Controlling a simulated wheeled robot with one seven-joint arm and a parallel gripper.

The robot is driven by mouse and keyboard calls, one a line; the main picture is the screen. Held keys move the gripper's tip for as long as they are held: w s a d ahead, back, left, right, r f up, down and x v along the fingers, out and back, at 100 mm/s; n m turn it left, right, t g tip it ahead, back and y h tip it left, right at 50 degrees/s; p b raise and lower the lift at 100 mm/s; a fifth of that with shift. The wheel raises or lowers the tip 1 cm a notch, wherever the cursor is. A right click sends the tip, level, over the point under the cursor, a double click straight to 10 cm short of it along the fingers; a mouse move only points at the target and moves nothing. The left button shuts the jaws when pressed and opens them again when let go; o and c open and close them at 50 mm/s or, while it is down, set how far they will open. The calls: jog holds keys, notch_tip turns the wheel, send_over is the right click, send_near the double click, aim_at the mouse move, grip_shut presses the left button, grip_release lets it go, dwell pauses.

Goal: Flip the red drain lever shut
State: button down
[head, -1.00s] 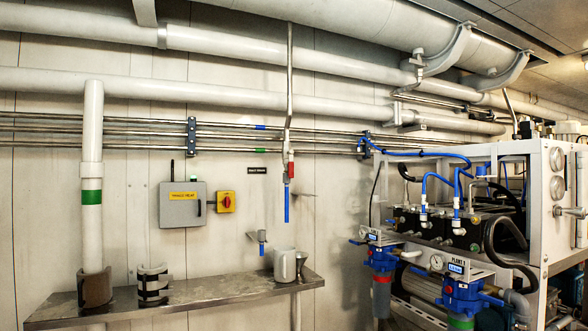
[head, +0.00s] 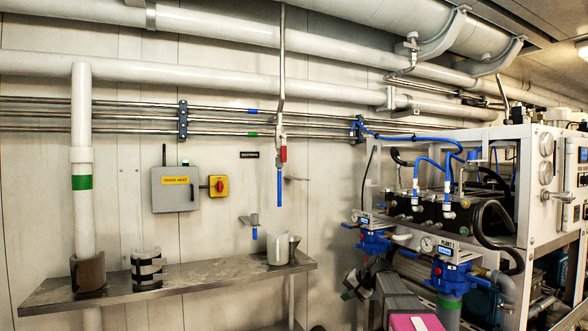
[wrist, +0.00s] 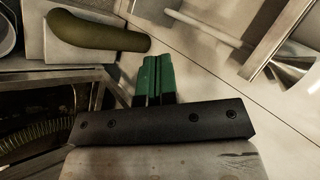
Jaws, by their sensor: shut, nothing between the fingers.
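The red lever (head: 284,154) hangs vertically on a valve of the thin vertical pipe (head: 281,70) on the back wall. A blue tube end (head: 280,188) is below it. My gripper (head: 347,294) is low in the head view, right of the steel shelf and well below the lever, apart from it. In the wrist view its green fingers (wrist: 153,78) are shut together with nothing between them. The lever does not show in the wrist view.
A grey box (head: 175,189) and a yellow-red switch (head: 218,186) are on the wall. The watermaker rack (head: 530,190) with blue hoses fills the right.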

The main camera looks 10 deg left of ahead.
aim_at(284, 148)
jog(key=w+a+r+y, duration=0.2)
jog(key=r+y, duration=0.1)
jog(key=r, duration=1.3)
jog(key=w+a+r+y, duration=0.2)
jog(key=w+r+y, duration=0.1)
jog(key=r, duration=1.4)
jog(key=w+a+r+y, duration=0.3)
jog(key=r+y, duration=0.1)
jog(key=r, duration=1.2)
jog(key=shift+w+r+n+t, duration=0.15)
jog(key=shift+r+n+t, duration=0.15)
jog(key=shift+r, duration=0.1)
jog(key=shift+a, duration=0.1)
jog(key=a, duration=1.3)
jog(key=shift+w, duration=0.15)
